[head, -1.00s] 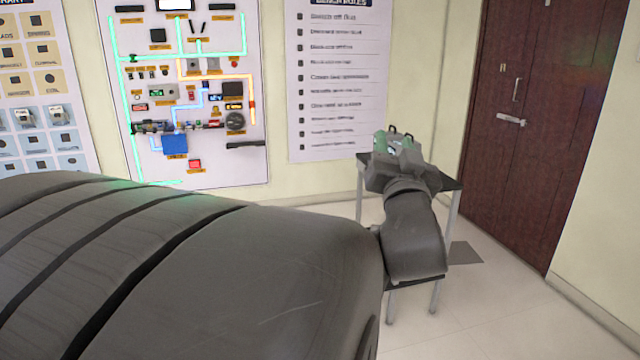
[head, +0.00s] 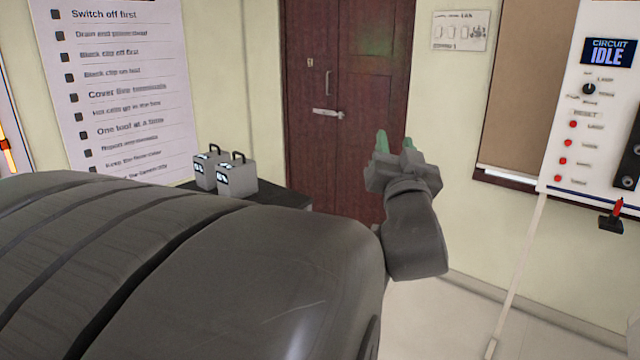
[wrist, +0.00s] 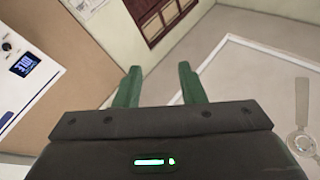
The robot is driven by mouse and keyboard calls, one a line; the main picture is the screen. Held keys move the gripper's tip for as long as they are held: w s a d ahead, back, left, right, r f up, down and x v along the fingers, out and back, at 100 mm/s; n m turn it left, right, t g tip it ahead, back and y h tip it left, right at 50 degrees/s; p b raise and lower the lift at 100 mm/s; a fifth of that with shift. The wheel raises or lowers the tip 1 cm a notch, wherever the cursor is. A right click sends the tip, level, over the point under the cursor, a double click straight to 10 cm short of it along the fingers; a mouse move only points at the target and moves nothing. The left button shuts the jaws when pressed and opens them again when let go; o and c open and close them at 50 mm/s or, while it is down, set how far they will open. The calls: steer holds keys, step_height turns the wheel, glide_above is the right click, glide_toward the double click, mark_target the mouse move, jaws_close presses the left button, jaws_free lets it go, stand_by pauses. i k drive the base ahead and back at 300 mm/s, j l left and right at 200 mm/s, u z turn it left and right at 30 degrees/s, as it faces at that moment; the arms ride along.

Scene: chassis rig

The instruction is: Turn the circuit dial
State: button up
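A white panel (head: 560,150) stands at the right of the head view. It has a display (head: 608,53) reading "CIRCUIT IDLE" and a small black dial (head: 589,89) with a white pointer mark below it. The wrist view shows the display (wrist: 25,64) and the dial (wrist: 7,46) at the left edge, tilted. My gripper (head: 395,143) is in front of the door, left of the panel and well apart from it. In the wrist view, its green fingers (wrist: 159,72) are spread with nothing between them.
Several red buttons (head: 567,143) run below the dial. A red-handled lever (head: 616,212) sticks out lower right. A brown board (head: 530,85) hangs left of the panel. Two grey boxes (head: 238,178) stand on a dark table. The floor (head: 450,320) below the panel looks clear.

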mark_target(589, 89)
steer(key=i+l+z, duration=0.25)
steer(key=i+z, duration=0.65)
steer(key=i, duration=0.15)
steer(key=i+j+z, duration=0.15)
steer(key=i+z, duration=0.3)
steer(key=i+l, duration=0.2)
steer(key=i, duration=0.45)
steer(key=i+l+z, duration=0.1)
steer(key=i, duration=0.5)
steer(key=l, duration=0.05)
